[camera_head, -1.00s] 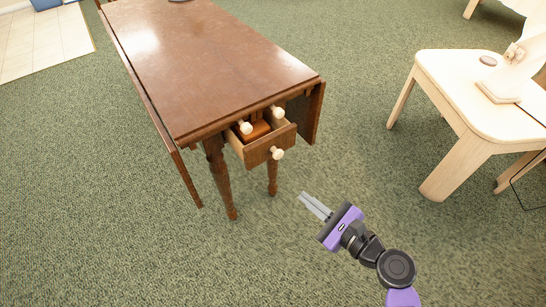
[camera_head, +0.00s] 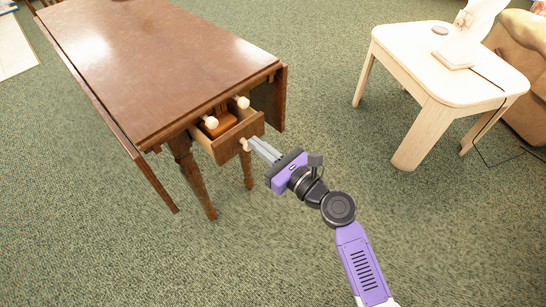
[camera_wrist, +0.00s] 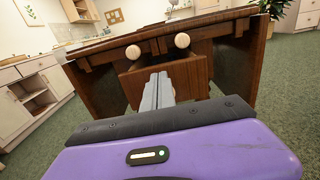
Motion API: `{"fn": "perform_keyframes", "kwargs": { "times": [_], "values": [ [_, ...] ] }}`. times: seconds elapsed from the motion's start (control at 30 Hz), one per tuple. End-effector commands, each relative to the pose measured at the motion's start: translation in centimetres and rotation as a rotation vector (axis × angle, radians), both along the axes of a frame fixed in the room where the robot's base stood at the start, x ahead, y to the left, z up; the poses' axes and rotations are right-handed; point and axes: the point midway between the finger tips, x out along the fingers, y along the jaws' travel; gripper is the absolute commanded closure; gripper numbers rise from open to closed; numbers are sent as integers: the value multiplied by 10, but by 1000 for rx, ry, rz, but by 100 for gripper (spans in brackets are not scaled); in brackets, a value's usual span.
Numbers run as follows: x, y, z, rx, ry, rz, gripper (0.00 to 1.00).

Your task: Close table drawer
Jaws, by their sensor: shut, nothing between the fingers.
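The brown wooden table (camera_head: 150,60) stands at the left in the head view, and its drawer (camera_head: 236,136) is pulled partly out at the near end. The drawer front also shows in the wrist view (camera_wrist: 194,77). A pale knob (camera_head: 244,144) is on the drawer front. Two more pale knobs (camera_head: 211,122) show at the table end behind the drawer front. A reddish-brown thing (camera_head: 219,124) lies in the drawer. My gripper (camera_head: 251,142) is shut and empty, its fingertips close to the drawer front beside the knob. I cannot tell whether they touch.
A pale wooden side table (camera_head: 455,75) with a white figure on it stands at the right, apart from the arm. The table's drop leaf (camera_head: 279,100) hangs right of the drawer. Green carpet between the tables is clear.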

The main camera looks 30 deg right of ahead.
Motion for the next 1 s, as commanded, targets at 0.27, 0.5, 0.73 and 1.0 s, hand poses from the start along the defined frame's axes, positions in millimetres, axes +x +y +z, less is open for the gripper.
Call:
{"fn": "perform_keyframes", "kwargs": {
  "times": [0.27,0.5,0.73,1.0],
  "values": [
    [32,11,-1,-1,0,2,100],
    [37,12,0,1,0,1,100],
    [37,13,0,0,0,1,100],
    [78,26,2,-1,0,5,100]
  ]
}}
